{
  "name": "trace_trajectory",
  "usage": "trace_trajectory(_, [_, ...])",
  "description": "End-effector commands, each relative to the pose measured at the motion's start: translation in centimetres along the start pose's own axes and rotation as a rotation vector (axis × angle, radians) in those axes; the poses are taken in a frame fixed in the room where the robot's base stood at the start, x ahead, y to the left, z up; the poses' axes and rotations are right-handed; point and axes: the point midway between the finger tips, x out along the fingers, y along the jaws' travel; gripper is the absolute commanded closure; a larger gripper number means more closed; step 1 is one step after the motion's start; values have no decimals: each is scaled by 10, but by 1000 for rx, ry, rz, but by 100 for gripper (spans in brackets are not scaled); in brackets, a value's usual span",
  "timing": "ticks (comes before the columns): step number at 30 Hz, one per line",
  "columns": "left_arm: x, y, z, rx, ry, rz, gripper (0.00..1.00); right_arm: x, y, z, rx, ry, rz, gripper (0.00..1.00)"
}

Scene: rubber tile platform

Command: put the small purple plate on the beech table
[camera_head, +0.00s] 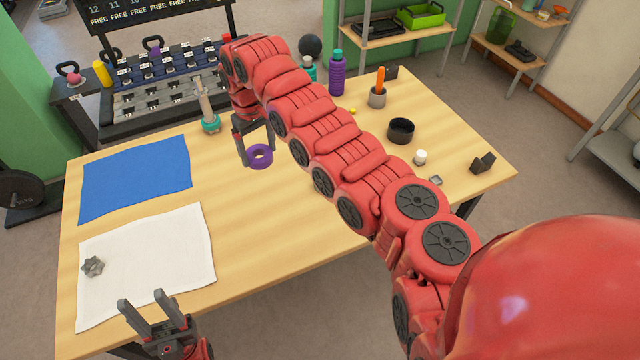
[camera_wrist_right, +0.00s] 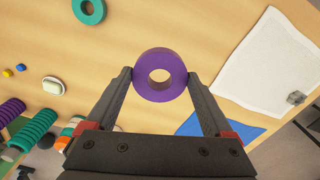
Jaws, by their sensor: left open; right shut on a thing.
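The small purple plate (camera_head: 259,164) is a thick ring with a round hole. My right gripper (camera_head: 256,152) is shut on it over the middle-left of the beech table (camera_head: 330,215). In the right wrist view the plate (camera_wrist_right: 160,94) sits between the two fingertips, gripped by its outer rim. The wood shows behind it; I cannot tell how far the plate is above the top. My left gripper (camera_head: 152,308) is open and empty at the table's front left edge.
A blue cloth (camera_head: 135,175) and a white cloth (camera_head: 150,265) with a grey knob (camera_head: 92,266) lie at left. A teal disc with an upright bar (camera_head: 210,122) stands behind the plate. A black ring (camera_head: 401,130) and a cup (camera_head: 377,98) stand at right. Bare wood lies around the plate.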

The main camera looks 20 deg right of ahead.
Motion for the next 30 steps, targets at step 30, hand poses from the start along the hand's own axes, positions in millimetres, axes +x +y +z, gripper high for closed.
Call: trace_trajectory(30, [32,-2,-5,0,0,0,50,95,-73,95,-118,-3,-20,100])
